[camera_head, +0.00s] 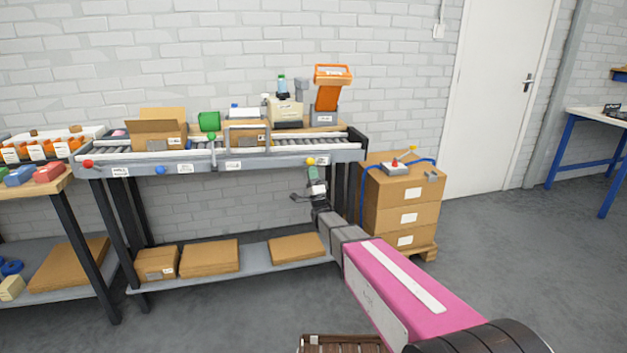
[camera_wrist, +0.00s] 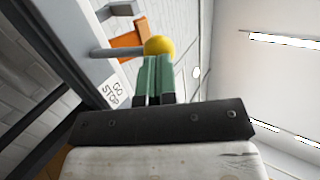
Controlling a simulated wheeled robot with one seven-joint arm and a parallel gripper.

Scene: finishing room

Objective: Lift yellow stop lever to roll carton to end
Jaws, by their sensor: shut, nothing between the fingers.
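The yellow stop lever's ball knob (camera_wrist: 160,46) shows in the wrist view at the end of a grey rod, beside a "GO STOP" label. In the head view the yellow knob (camera_head: 310,161) is on the front rail near the conveyor's right end. My gripper (camera_wrist: 153,60) is shut and empty, its green fingertips at the knob; I cannot tell if they touch. In the head view my gripper (camera_head: 313,170) is just below the knob. On the rollers (camera_head: 290,143), an open carton (camera_head: 158,134) stands at left and a closed carton (camera_head: 247,139) stands behind a grey frame.
Red (camera_head: 88,164), blue (camera_head: 160,170) and green (camera_head: 212,137) knobs sit along the conveyor. An orange-topped device (camera_head: 332,92) stands behind its right end. Stacked boxes (camera_head: 402,205) with a red-button box (camera_head: 396,168) stand at right. The floor (camera_head: 510,270) at right is clear.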

